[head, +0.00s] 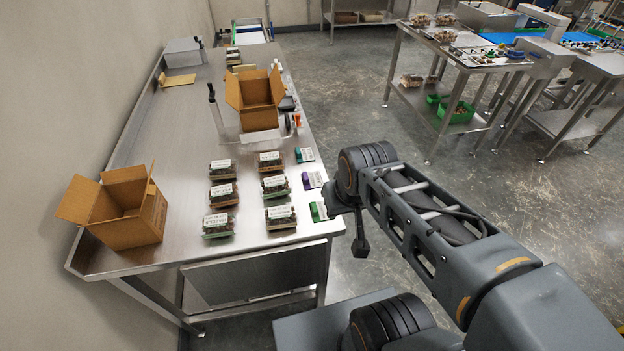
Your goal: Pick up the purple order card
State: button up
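The purple order card (312,180) lies flat near the right edge of the steel table, in a column between a teal card (305,155) behind it and a green card (318,212) in front. Its left part is purple and its right part is white with print. In the head view my gripper (360,246) seems to be the small dark part hanging below the arm's end, off the table's right edge. It is apart from the card. Its fingers are too small and dark to tell open from shut.
Several labelled clamshell trays (274,187) stand in two columns left of the cards. Open cardboard boxes stand at the left front (127,207) and further back (256,97). Another table (458,56) stands across the floor. Bare steel lies left of the trays.

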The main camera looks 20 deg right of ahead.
aim_at(311, 181)
jog(key=u, duration=3.05)
jog(key=k, duration=1.3)
jog(key=z, duration=1.55)
jog(key=i, duration=0.5)
